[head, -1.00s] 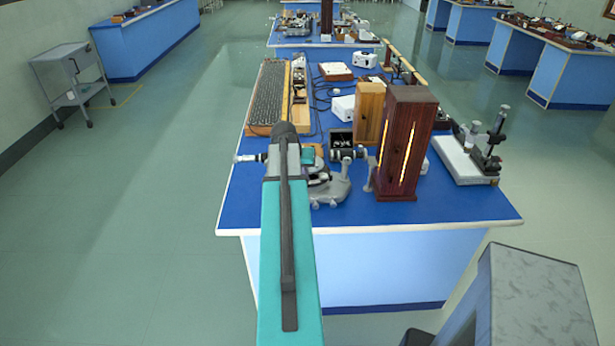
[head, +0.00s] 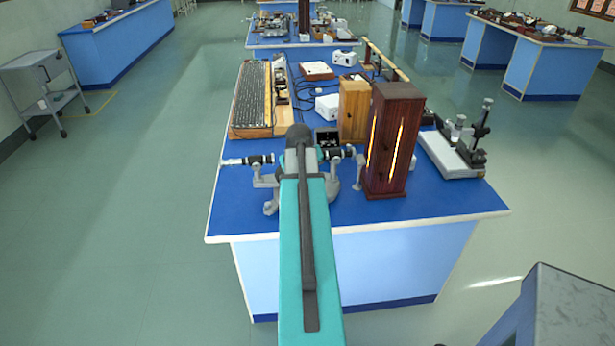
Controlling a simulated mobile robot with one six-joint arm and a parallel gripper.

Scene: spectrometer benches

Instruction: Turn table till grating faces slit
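The spectrometer stands near the front of the blue bench. Its grey base (head: 271,206) shows at the left of my arm, and a black and silver tube (head: 248,160) sticks out to the left. A second tube (head: 341,153) sticks out to the right, towards the dark wooden lamp box (head: 390,150) with glowing slots. My teal arm reaches over the spectrometer and hides its middle, so the round table and the grating cannot be seen. My gripper is hidden at the far end of the arm.
A lighter wooden box (head: 354,108) stands behind the lamp box. A white-based instrument (head: 447,157) is at the right edge of the bench. A long wooden-framed rack (head: 251,97) lies at the back left. The bench's front left corner (head: 228,220) is clear.

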